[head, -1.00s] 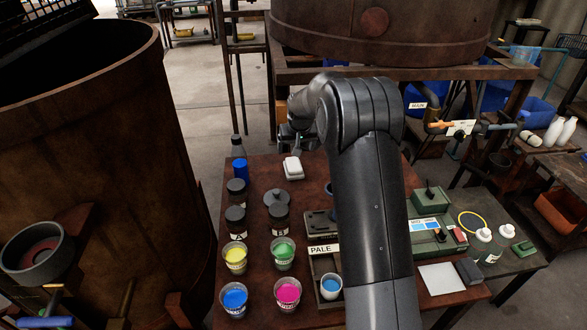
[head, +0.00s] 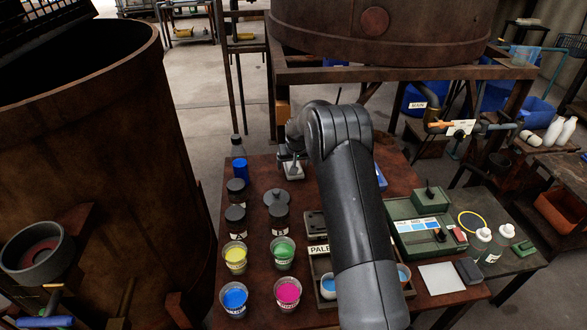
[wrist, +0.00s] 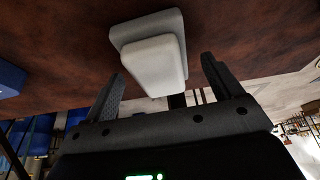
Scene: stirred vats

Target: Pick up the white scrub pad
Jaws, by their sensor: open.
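The white scrub pad (head: 293,174) lies at the far part of the brown table, partly covered by my gripper in the head view. In the wrist view the scrub pad (wrist: 155,62) shows a white block with a grey layer, against the brown table top. My gripper (head: 291,158) is at the pad in the head view. In the wrist view the fingers of my gripper (wrist: 163,70) are apart, one to each side of the pad's near end. I see no grip on it.
A blue-capped bottle (head: 240,171) and dark jars (head: 236,190) stand left of the pad. Cups of yellow, green, blue and pink (head: 287,291) stand nearer. A green device (head: 425,238) is at right. A large rusty vat (head: 90,150) stands left of the table.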

